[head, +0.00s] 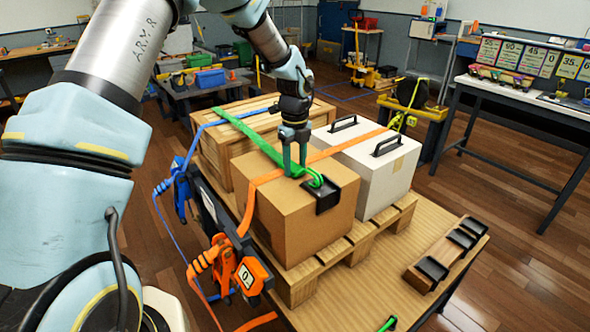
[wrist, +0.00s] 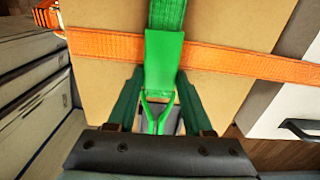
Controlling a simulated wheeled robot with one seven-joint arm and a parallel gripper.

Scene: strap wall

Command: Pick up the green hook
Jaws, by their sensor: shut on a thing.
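The green hook (head: 316,180) is at the end of a green strap (head: 262,143), on top of the cardboard box (head: 300,222) by its black corner guard (head: 328,200). In the wrist view the hook (wrist: 163,58) shows as a flat green plate with a bent wire end pointing toward my palm. My gripper (head: 295,172) points down over the box top. In the wrist view its two fingers (wrist: 160,78) stand on either side of the hook's plate and are shut on it. The wire tip is partly hidden by my gripper's body.
An orange strap (head: 345,148) crosses the box top beside the hook. A white case (head: 370,165) with black handles and a wooden crate (head: 235,125) stand close by on the pallet. Orange (head: 240,270) and blue (head: 182,185) ratchets hang at the left edge.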

